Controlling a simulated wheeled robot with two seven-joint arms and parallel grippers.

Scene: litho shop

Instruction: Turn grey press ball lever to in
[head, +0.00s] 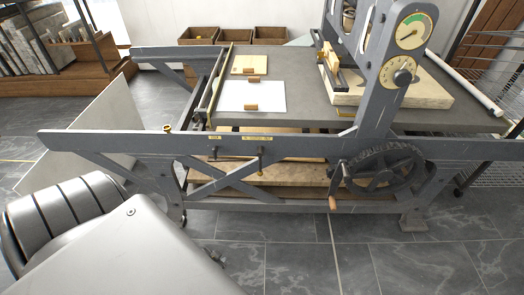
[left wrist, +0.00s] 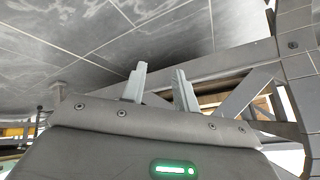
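The grey press (head: 305,143) stands across the middle of the head view. Two small levers hang from its long front rail, a left one (head: 214,152) and a right one (head: 261,160), each below a small yellow label. The labels are too small to read, and I cannot tell which lever is the ball lever or its setting. My right gripper is not in view.
A spoked wheel with a wooden crank handle (head: 332,203) sticks out at the press front. A pale sheet (head: 88,132) leans at the left. Tiled floor (head: 400,262) in front is clear.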

